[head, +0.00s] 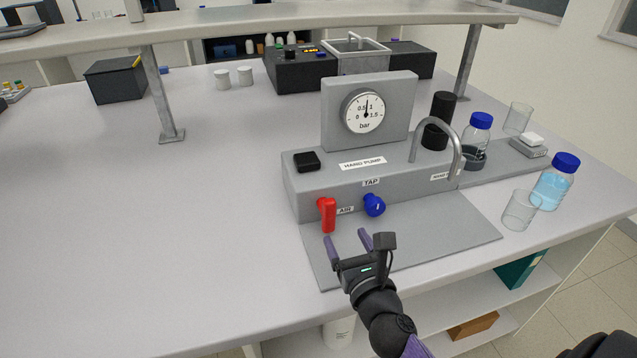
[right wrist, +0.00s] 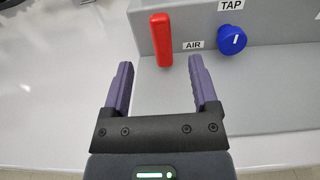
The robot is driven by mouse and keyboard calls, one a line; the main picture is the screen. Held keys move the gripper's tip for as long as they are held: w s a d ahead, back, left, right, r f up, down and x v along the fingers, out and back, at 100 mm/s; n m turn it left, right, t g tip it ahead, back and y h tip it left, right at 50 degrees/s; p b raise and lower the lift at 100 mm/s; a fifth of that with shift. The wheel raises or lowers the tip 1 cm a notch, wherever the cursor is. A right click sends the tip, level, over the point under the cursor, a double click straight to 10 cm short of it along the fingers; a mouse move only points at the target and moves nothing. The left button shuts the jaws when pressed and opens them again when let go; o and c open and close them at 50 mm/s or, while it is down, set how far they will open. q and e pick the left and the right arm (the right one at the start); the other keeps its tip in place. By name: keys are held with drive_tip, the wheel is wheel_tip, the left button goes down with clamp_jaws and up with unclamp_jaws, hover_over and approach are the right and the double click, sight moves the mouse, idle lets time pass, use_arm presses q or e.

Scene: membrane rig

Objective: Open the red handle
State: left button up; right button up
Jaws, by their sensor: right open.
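The red handle (head: 328,215) sits on the front face of the grey hand pump rig (head: 300,191), left of the AIR label. It hangs pointing down. In the right wrist view the red handle (right wrist: 161,40) stands beyond the fingertips, between their lines. My right gripper (head: 348,236) is open and empty, in front of and a little below the handle, apart from it. Its two purple fingers also show in the right wrist view (right wrist: 160,75). My left gripper is not in view.
A blue tap knob (head: 375,205) is just right of the red handle. A gauge (head: 364,110) stands on the rig, its needle near the top. Blue-capped bottles (head: 553,182) and glass beakers (head: 520,210) stand to the right.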

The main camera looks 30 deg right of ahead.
sight(331, 208)
drive_tip(key=b+x, duration=0.1)
drive_tip(key=x, duration=0.9)
drive_tip(key=shift+w, duration=0.1)
drive_tip(key=shift+r, duration=0.1)
clamp_jaws()
